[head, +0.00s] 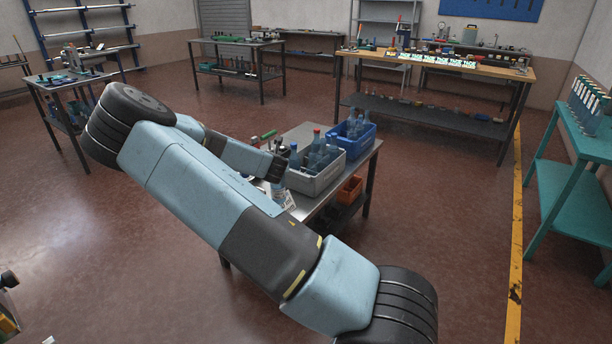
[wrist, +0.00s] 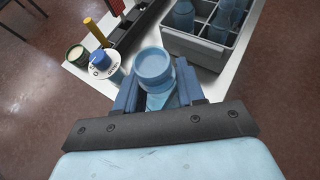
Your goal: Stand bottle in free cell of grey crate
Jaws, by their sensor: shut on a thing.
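My gripper (wrist: 155,92) is shut on a translucent blue bottle (wrist: 153,66) with a round blue cap, held near its top. The bottle's lower part is mostly hidden by the gripper in the wrist view. In the head view my gripper (head: 276,168) is just left of the grey crate (head: 318,186), with the bottle (head: 277,192) below it. The grey crate also shows at the upper right of the wrist view (wrist: 200,52), apart from the held bottle. It has dividers and several blue bottles standing in cells; part of it is cut off, and I cannot tell every cell.
A blue crate (head: 357,145) with bottles stands behind the grey crate on the metal table. Left of the held bottle are a blue-capped item with a white disc (wrist: 101,64), a yellow stick (wrist: 97,32) and a round tin (wrist: 77,55). An orange bin (head: 349,190) sits below.

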